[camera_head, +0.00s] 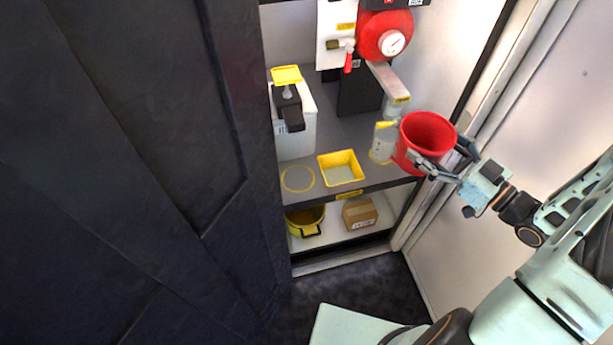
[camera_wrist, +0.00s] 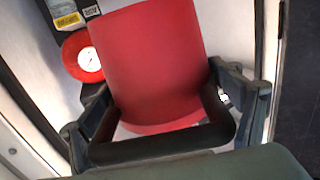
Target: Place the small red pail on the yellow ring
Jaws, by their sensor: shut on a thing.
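The small red pail (camera_head: 427,135) is held up at the right front of the grey shelf in the head view. It fills the middle of the wrist view (camera_wrist: 152,60). My gripper (camera_head: 430,166) is shut on the pail, with a finger on each side of it in the wrist view (camera_wrist: 155,115). The pail looks roughly upright, its open top showing in the head view. The yellow ring (camera_head: 297,179) is a thin outline on the shelf's front left, bare, well to the left of the pail.
A yellow tray (camera_head: 341,169) sits right of the ring. A white container (camera_head: 296,133) with a black and yellow top stands behind the ring. A clear bottle (camera_head: 383,142) is beside the pail. A red round vessel with a gauge (camera_head: 385,36) hangs above. A dark door (camera_head: 130,170) borders the left.

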